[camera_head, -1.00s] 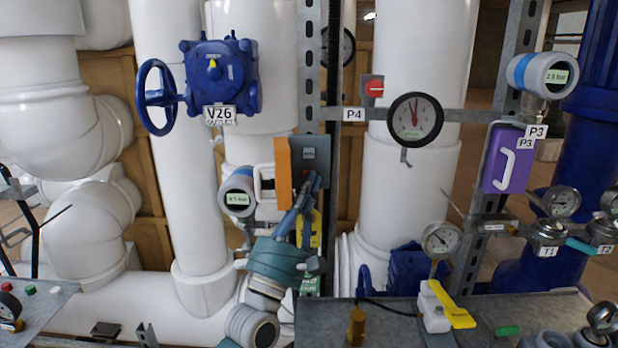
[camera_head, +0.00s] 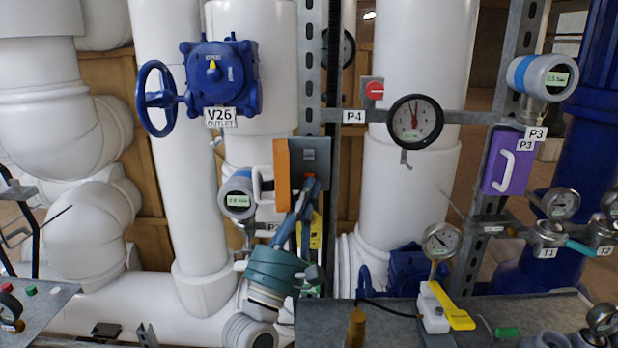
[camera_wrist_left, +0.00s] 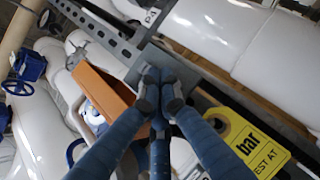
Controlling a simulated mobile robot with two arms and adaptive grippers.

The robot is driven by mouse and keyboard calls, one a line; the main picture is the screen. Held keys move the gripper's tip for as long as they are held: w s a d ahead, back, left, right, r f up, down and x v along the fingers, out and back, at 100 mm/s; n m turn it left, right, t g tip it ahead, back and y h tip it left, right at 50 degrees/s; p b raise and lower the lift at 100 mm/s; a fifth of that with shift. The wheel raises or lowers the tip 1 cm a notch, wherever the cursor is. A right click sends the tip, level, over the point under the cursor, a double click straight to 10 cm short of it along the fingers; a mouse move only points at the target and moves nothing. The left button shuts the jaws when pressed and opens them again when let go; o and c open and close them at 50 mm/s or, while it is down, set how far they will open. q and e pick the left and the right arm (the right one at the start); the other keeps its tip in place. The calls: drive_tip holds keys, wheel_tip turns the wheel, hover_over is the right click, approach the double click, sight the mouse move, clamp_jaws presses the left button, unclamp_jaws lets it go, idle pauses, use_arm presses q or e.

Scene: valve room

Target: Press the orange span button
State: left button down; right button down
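A small grey box front (camera_head: 316,153) with an orange open cover (camera_head: 282,175) on its left stands on the metal strut near the middle of the head view. The box front (camera_wrist_left: 190,66) and orange cover (camera_wrist_left: 104,92) also show in the left wrist view. My left gripper (camera_head: 311,184) comes up from below with blue fingers at the lower part of the box front. In the left wrist view its fingertips (camera_wrist_left: 160,92) are bunched together, holding nothing visible. I cannot make out the orange span button; the fingertips cover that part of the box. Contact cannot be told.
A round transmitter (camera_head: 238,194) with a lit display is just left of the cover. A yellow tag (camera_head: 316,230) hangs behind the fingers; it is large in the wrist view (camera_wrist_left: 247,143). A dial gauge (camera_head: 415,121) and red switch (camera_head: 375,90) sit to the right.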

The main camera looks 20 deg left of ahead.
use_arm(q)
drive_tip(key=shift+s+d+p, duration=0.2)
drive_tip(key=shift+s+d, duration=0.05)
drive_tip(key=shift+s, duration=0.55)
drive_tip(key=shift+s+d+p, duration=0.2)
drive_tip(key=shift+s+p, duration=0.05)
drive_tip(key=shift+s, duration=0.55)
drive_tip(key=shift+s+d+p, duration=0.2)
drive_tip(key=shift+s+d, duration=0.05)
drive_tip(key=shift+s, duration=0.55)
drive_tip(key=shift+f, duration=0.1)
